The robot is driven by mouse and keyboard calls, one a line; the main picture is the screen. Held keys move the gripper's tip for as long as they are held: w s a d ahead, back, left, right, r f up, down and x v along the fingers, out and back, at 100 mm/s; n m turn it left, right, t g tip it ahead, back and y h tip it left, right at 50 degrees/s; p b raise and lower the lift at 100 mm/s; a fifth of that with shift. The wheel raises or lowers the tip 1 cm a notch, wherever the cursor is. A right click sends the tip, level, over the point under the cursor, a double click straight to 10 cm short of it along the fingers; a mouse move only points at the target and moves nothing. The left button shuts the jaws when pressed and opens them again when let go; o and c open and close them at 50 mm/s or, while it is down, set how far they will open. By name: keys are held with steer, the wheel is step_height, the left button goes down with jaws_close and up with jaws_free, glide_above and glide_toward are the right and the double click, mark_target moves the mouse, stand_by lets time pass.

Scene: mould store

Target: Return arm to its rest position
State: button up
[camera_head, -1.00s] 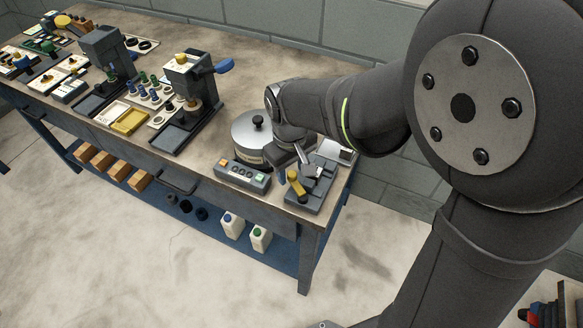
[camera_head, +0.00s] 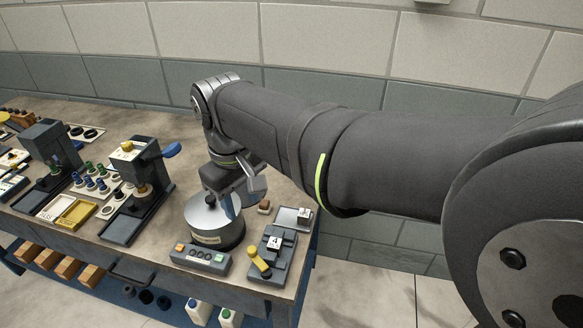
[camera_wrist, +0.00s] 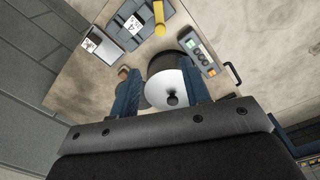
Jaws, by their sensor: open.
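My gripper (camera_head: 246,196) is open and empty, above the back right end of the bench. In the head view it hangs beside and partly over a round silver-lidded pot (camera_head: 207,224) with a black knob. In the wrist view its two blue fingers (camera_wrist: 161,93) stand apart, with the pot's lid (camera_wrist: 167,89) showing below and between them. The gap between fingertips and lid is hard to judge. My arm reaches across from the right, its wrist raised.
A grey fixture (camera_head: 270,266) with a yellow handle holds a white block marked 4 (camera_head: 274,243). Behind it is a tray (camera_head: 287,217) with another marked block (camera_head: 304,214). A button box (camera_head: 200,258) stands in front of the pot. Two presses stand left. The wall (camera_head: 330,100) is behind.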

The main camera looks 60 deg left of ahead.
mark_target(252, 249)
steer(key=shift+r, duration=0.95)
steer(key=f, duration=1.7)
steer(key=shift+w+f, duration=0.3)
steer(key=shift+r, duration=0.1)
